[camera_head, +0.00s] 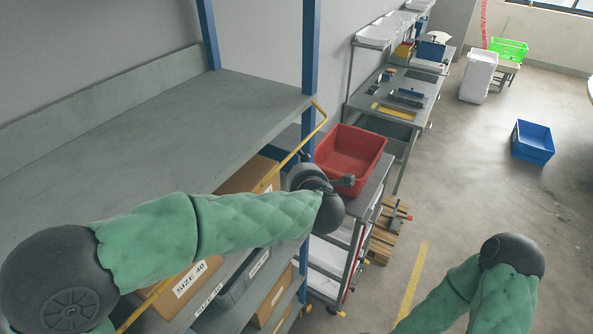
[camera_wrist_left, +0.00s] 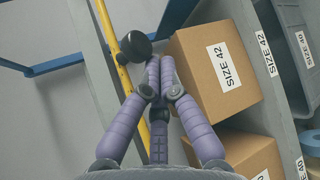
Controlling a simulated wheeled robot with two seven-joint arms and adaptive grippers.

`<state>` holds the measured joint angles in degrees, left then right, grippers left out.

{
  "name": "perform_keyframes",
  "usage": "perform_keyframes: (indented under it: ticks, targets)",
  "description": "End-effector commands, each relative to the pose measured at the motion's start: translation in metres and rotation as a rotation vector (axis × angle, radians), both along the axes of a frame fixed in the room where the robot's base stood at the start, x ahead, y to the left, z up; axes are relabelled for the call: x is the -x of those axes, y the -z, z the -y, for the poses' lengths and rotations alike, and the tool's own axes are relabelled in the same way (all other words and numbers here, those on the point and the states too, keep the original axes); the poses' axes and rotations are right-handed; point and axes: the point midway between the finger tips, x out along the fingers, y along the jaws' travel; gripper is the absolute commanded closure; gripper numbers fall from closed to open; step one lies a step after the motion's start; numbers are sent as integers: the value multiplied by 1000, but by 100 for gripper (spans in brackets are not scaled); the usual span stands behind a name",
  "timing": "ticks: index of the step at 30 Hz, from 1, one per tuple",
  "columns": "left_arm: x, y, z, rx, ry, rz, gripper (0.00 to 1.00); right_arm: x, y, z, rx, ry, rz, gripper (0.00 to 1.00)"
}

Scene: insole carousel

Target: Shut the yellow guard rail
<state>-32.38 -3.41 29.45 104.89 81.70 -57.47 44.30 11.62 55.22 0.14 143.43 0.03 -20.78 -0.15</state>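The yellow guard rail (camera_head: 300,149) runs along the front of the shelf rack in the head view, beneath the top shelf, partly hidden behind my left arm. In the left wrist view the rail (camera_wrist_left: 112,50) slants down on the left of my fingers. A black knob (camera_wrist_left: 135,46) sits beside the rail, just left of the fingertips.
Cardboard boxes marked SIZE 42 (camera_wrist_left: 215,68) stand on the shelf right of my left fingers. Blue rack posts (camera_head: 310,60) stand close by. A red bin (camera_head: 350,150) sits on a trolley just beyond my left gripper. The floor at right is mostly clear.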

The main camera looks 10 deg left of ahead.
Motion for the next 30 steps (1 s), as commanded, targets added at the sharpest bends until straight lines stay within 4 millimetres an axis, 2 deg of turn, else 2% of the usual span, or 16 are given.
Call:
perform_keyframes:
  ticks: [1,12,17,30]
  targets:
    - [0,-9,2,1,1,6,100,0,-5,0,0,0,0,52]
    - [3,-43,9,2,0,7,100,0,-25,0,0,0,0,52]
    - [3,-53,10,1,1,6,100,0,-31,0,0,0,0,52]
    - [3,-77,9,462,-3,-158,100,0,-41,0,0,0,0,52]
